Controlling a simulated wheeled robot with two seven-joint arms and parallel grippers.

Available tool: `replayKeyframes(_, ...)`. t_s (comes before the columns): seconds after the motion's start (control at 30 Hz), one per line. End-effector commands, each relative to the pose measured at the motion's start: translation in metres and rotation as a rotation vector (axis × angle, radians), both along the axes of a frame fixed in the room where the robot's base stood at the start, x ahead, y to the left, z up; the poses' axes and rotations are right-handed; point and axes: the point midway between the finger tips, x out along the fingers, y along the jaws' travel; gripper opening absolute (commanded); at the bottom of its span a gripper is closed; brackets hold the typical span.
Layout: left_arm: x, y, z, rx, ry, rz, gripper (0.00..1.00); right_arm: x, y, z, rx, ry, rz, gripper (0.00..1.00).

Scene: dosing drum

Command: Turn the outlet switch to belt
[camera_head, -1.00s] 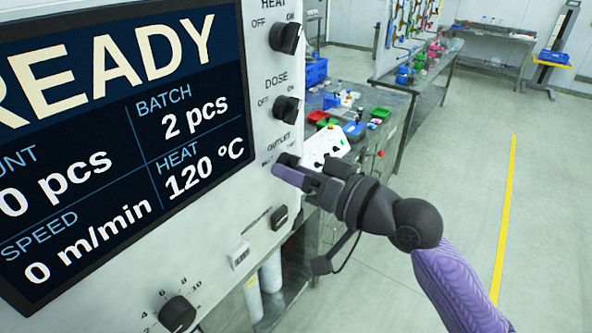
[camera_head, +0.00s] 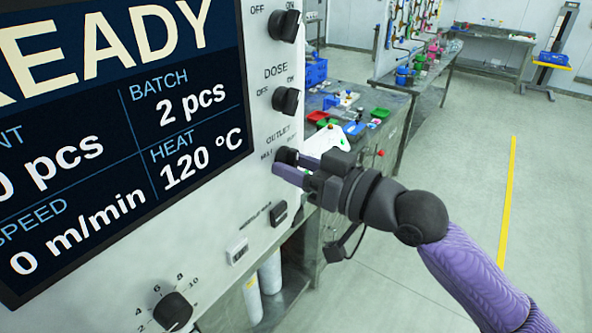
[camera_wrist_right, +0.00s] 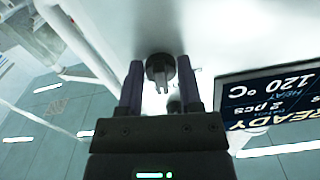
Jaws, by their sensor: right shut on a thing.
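The outlet switch (camera_head: 283,154) is a small black knob on the white panel, under the label OUTLET. It is partly hidden behind my right gripper in the head view. In the right wrist view the black knob (camera_wrist_right: 160,67) with a pale pointer lies between the two fingers. My right gripper (camera_head: 291,167) has purple-grey fingers and is shut on the knob; the fingers also show in the wrist view (camera_wrist_right: 160,85). Which label the knob points to is hard to read. My left gripper is not in view.
The heat knob (camera_head: 284,26) and dose knob (camera_head: 286,101) sit above on the same panel. A big screen (camera_head: 110,140) reading READY is to the left. A dial (camera_head: 174,311) and a small black switch (camera_head: 278,212) are below. Clear floor lies to the right.

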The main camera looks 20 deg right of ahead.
Motion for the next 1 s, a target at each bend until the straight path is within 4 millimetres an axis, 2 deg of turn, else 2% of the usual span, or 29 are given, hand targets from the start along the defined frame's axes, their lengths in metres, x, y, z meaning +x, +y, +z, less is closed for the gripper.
replayKeyframes(0.53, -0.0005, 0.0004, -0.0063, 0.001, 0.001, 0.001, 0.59, 0.002, -0.0028, 0.0013, -0.378, -0.295, -0.001, 0.0)
replayKeyframes(1.0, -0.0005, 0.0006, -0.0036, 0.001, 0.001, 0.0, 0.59, 0.0027, -0.0035, 0.0017, -0.533, -0.417, -0.001, 0.0)
